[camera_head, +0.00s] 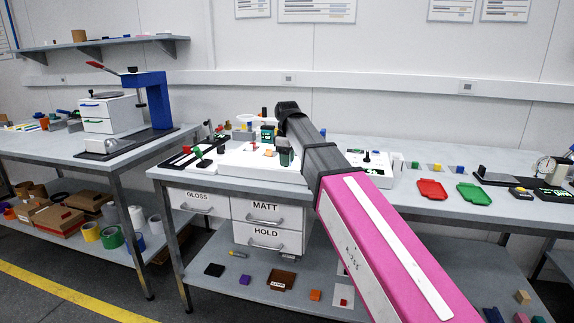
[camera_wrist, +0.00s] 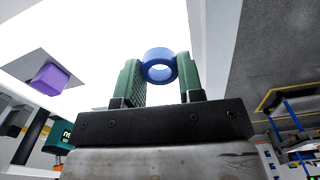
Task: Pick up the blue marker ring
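The blue marker ring (camera_wrist: 159,65) shows in the wrist view between the two green fingertips of my gripper (camera_wrist: 160,72). Its hole faces the camera, and its sides meet the inner faces of both fingers, so the gripper looks shut on it. Bright white backlit surface lies behind it. I cannot tell whether the ring rests on that surface or hangs clear. In the head view my gripper (camera_head: 286,157) is low over the white panel (camera_head: 240,160) on the middle bench, partly covered by my arm. I cannot make out the ring there.
A purple block (camera_wrist: 50,79) lies left of the gripper in the wrist view. In the head view a red tray (camera_head: 431,190) and a green tray (camera_head: 476,194) lie on the bench to the right. Small coloured parts stand around the panel. Drawers (camera_head: 266,213) hang below.

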